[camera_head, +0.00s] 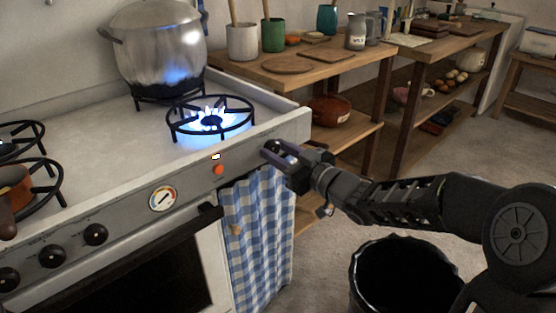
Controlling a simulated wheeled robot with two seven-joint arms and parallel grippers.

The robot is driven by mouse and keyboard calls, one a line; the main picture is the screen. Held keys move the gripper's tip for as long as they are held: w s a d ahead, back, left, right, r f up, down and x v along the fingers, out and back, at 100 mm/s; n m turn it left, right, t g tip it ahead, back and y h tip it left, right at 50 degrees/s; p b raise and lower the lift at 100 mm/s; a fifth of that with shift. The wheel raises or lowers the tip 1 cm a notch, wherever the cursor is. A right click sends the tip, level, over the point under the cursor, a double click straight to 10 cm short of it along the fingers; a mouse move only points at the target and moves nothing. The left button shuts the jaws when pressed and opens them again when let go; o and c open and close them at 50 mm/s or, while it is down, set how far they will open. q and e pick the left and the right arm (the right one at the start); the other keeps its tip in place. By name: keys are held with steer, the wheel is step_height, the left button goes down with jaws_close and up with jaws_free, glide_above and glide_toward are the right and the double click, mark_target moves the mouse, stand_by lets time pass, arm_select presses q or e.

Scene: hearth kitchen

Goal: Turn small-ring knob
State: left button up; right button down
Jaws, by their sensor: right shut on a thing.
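The stove (130,172) has a grey front panel with several black knobs at the left and a dial (162,198) in the middle. My right gripper (281,153) is at the right end of that panel, shut on a dark knob (270,147) that its fingers partly hide. Behind it, the small ring (210,120) burns with a blue flame under a bare black grate. An orange button (218,169) and a small lit indicator (215,157) are to the left of the held knob. My left gripper is not in view.
A large steel pot (160,50) stands on the back burner. A blue checked cloth (257,240) hangs below the panel. A black bin (400,275) stands on the floor under my right arm. Wooden shelves (330,75) stand behind.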

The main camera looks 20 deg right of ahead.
steer(key=shift+f+n+b, duration=0.2)
steer(key=shift+n+b, duration=0.35)
steer(key=shift+n, duration=0.25)
steer(key=shift+r+n+b, duration=0.15)
steer(key=shift+n+b, duration=0.45)
steer(key=shift+n, duration=0.4)
steer(key=c, duration=0.9)
jaws_free()
steer(key=shift+c, duration=0.2)
steer(key=shift+s, duration=0.1)
steer(key=p+v, duration=0.2)
steer(key=v, duration=0.5)
steer(key=shift+s, duration=0.3)
